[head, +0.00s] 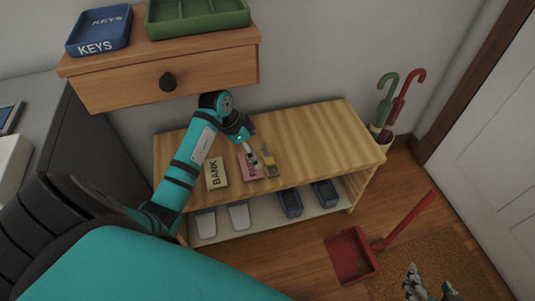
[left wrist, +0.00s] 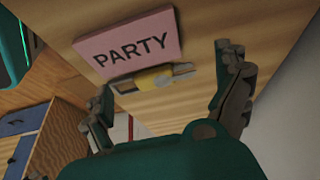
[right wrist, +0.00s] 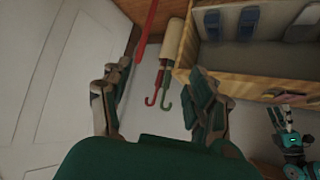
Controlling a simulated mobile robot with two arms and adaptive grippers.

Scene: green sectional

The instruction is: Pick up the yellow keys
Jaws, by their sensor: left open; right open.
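The yellow keys (head: 268,158) lie on the wooden bench (head: 310,135), just right of the pink PARTY card (head: 250,172). In the left wrist view the keys (left wrist: 152,80), yellow with grey metal ends, lie along the lower edge of the PARTY card (left wrist: 130,42). My left gripper (head: 252,154) is over the bench beside the keys. Its open fingers (left wrist: 167,88) show on either side of the keys, with nothing held. My right gripper (head: 430,287) is open and empty, low at the right above the brown mat; it also shows in the right wrist view (right wrist: 155,90).
A cream BANK card (head: 216,174) lies left of the PARTY card. A wooden drawer (head: 160,80) with a blue KEYS tray (head: 98,30) and a green tray (head: 197,17) overhangs the bench. Umbrellas (head: 388,100) and a red dustpan (head: 350,257) stand right.

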